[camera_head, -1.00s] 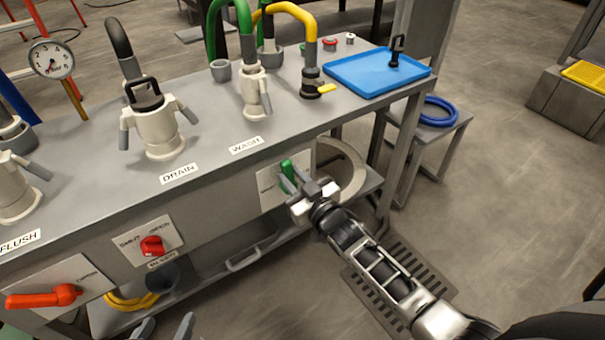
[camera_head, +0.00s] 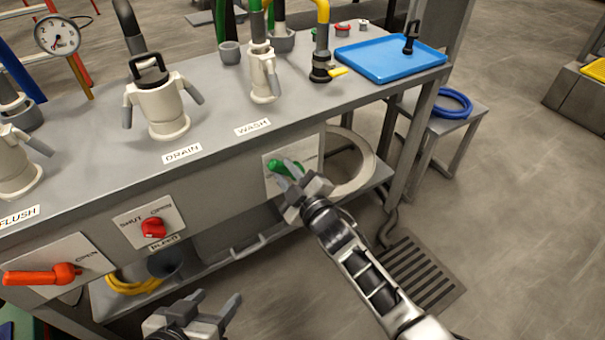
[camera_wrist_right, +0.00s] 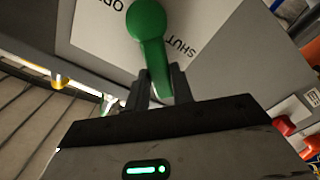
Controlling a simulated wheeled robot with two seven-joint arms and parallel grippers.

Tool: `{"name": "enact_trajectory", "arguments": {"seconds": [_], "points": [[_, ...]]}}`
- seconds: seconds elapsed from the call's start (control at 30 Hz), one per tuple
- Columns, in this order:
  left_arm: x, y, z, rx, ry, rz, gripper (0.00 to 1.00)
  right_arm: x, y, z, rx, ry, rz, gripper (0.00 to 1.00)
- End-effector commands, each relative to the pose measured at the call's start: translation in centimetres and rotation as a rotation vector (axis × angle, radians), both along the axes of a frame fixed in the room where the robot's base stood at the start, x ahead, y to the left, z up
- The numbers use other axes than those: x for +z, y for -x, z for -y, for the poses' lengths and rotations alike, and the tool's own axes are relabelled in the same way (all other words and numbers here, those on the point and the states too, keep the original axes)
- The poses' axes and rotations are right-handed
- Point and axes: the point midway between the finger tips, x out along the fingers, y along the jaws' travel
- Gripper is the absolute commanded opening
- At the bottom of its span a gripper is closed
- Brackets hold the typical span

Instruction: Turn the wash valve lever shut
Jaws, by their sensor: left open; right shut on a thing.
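The green wash valve lever (camera_head: 281,167) is on a pale plate (camera_head: 301,158) on the bench front, below the WASH label (camera_head: 252,128). It lies tilted close to level in the head view. My right gripper (camera_head: 289,178) is shut on the lever's end. In the right wrist view the green lever (camera_wrist_right: 150,42) runs down between the fingers (camera_wrist_right: 160,85), and the plate shows "SHUT" and part of an "OP..." word. My left gripper (camera_head: 218,310) is open and empty at the bottom, in front of the bench.
A red bleed knob (camera_head: 153,228) and an orange lever (camera_head: 42,275) are on the bench front to the left. A blue tray (camera_head: 385,58) is on top. A round pale ring (camera_head: 357,178) is right of the valve. A floor grate (camera_head: 420,270) lies below.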

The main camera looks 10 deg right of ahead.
Motion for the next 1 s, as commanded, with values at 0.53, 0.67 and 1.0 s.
{"name": "enact_trajectory", "arguments": {"seconds": [0.53, 0.67, 1.0], "points": [[-0.08, -0.08, 0.27, -0.001, 0.008, -0.002, 0.55, -0.21, 0.07, -0.55, 0.009, 0.025, 0.007, 0.32], [-0.05, -0.14, 0.19, 0.002, 0.008, -0.001, 0.55, -0.19, 0.06, -0.55, 0.009, 0.023, 0.006, 0.45], [0.56, -0.35, -0.02, 0.007, 0.004, 0.008, 0.55, -0.03, 0.38, -0.25, 0.011, 0.017, 0.005, 0.45]]}}
